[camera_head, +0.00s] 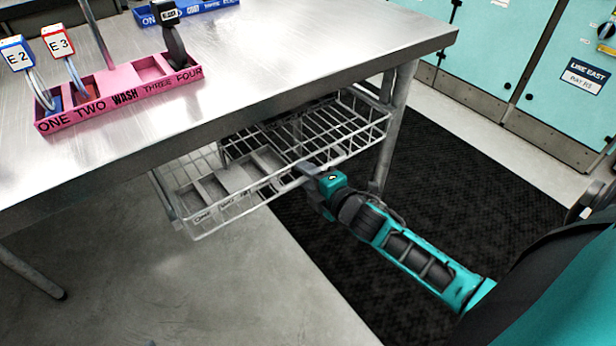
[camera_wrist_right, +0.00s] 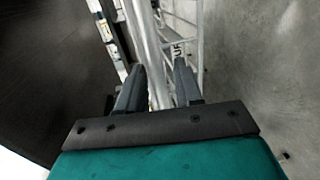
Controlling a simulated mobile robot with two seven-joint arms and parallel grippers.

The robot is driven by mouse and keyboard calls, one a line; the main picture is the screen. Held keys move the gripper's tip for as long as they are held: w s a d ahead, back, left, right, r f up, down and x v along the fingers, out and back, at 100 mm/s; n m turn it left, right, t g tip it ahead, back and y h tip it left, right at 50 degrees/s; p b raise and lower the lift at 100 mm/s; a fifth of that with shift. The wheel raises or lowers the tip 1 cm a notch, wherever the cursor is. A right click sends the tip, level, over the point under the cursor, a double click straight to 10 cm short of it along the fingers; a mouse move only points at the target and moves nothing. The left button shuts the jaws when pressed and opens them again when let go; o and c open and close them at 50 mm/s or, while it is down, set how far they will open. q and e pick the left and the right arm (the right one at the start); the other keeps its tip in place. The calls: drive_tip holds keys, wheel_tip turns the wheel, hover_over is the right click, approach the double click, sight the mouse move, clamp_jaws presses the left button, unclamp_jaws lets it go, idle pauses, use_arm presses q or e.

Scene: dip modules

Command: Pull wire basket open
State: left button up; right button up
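The wire basket (camera_head: 330,151) hangs under the metal table and sticks out past its front edge. Its back part is hidden under the tabletop. A grey compartment tray (camera_head: 238,180) with lettering lies in its left part. My right gripper (camera_head: 305,170) is at the middle of the basket's front side. In the right wrist view, the fingers of my right gripper (camera_wrist_right: 160,75) stand apart on both sides of a pale metal bar (camera_wrist_right: 150,50). The bar is close to the left finger, with a gap at the right one. My left gripper is not in view.
The metal table (camera_head: 300,45) carries a pink rack (camera_head: 125,92) with labelled modules and a blue rack (camera_head: 205,6). A table leg (camera_head: 396,125) stands right of the basket. Floor and a black mat (camera_head: 330,270) lie clear in front. Teal cabinets (camera_head: 565,75) stand at the back right.

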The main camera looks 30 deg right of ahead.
drive_tip(key=shift+w, duration=0.1)
drive_tip(key=shift+c, duration=0.5)
clamp_jaws()
